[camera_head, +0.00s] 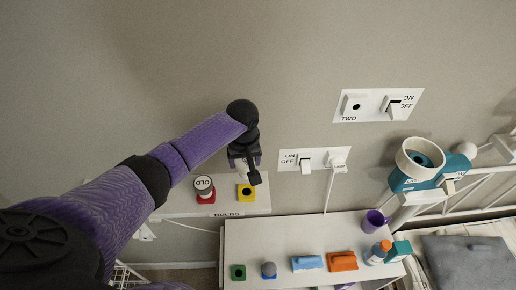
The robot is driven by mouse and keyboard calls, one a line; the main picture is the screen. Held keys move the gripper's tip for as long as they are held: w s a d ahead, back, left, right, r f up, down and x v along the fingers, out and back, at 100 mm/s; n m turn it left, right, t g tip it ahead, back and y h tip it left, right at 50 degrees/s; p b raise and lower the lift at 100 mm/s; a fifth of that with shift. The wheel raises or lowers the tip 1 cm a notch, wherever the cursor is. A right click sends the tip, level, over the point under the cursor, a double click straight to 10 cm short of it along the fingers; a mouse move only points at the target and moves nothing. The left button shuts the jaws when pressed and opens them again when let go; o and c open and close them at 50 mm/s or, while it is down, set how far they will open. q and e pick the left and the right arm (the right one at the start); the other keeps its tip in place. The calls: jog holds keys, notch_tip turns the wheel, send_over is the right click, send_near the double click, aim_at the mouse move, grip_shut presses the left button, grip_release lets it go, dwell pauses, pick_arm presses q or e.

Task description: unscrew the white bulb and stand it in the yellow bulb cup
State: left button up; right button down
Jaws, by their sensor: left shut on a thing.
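My left gripper (250,178) is in the middle of the view, pointing down over the yellow bulb cup (242,196). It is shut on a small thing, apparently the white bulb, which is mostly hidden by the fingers. The yellow cup stands on the small white shelf marked BULBS (175,208), and its dark centre shows just below the fingers. I cannot tell whether the bulb touches the cup. A teal lamp-like fixture (401,182) with a white ring sits at the right; the ring's centre looks dark, with no bulb seen. My right gripper is not in view.
A bulb marked OLD (203,183) stands in a red cup (205,199) left of the yellow one. Switch plates (378,117) are on the wall. A lower white table (290,235) holds several blocks, a purple mug (374,221) and a bottle (378,253).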

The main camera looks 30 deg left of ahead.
aim_at(245, 175)
pick_arm(q)
jog(key=shift+f, duration=0.15)
jog(key=shift+p, duration=0.3)
notch_tip(245, 175, down, 6)
jog(key=b, duration=0.4)
dwell(0.4)
dwell(0.4)
jog(key=shift+p, duration=0.3)
